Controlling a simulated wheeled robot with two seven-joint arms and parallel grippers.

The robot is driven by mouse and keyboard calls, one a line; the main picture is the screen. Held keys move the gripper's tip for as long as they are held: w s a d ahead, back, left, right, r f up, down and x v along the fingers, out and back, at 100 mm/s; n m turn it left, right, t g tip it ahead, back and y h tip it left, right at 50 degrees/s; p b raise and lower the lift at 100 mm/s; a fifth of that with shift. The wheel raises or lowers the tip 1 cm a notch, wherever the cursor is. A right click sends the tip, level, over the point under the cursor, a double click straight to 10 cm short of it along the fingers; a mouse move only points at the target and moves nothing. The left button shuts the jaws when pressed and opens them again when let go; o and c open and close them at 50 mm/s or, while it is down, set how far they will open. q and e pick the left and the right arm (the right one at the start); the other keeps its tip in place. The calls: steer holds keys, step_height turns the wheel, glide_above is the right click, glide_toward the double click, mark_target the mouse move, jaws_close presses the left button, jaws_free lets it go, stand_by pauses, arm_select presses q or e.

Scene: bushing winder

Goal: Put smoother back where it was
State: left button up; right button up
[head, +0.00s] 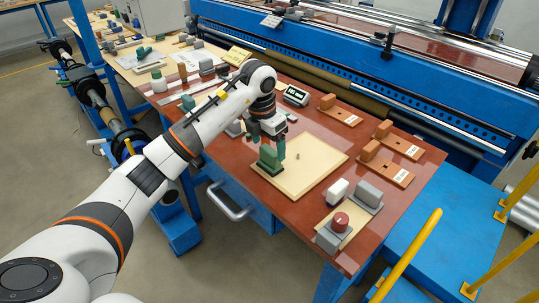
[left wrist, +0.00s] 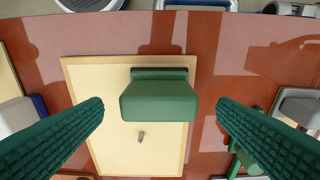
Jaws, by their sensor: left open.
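A green smoother (head: 269,160), a block with a handle-like top on a flat base, stands on a light wooden board (head: 310,171) near its left corner. My left gripper (head: 268,140) is just above the smoother, with its green fingers apart. In the left wrist view the smoother (left wrist: 160,98) lies between the two open fingers (left wrist: 160,115), with a gap on each side. The fingers do not touch it there. My right gripper is not in view.
A small grey piece (left wrist: 141,136) lies on the board. Orange-brown blocks on labelled bases (head: 388,172) stand at the right, with white, grey and red-topped items (head: 340,220) at the front. A small display box (head: 296,96) is behind. A blue machine (head: 400,80) borders the table.

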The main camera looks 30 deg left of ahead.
mark_target(265, 165)
arm_select(q)
step_height(265, 165, up, 8)
steer(key=s+b, duration=0.1)
steer(key=shift+a+f, duration=0.15)
stand_by(0.5)
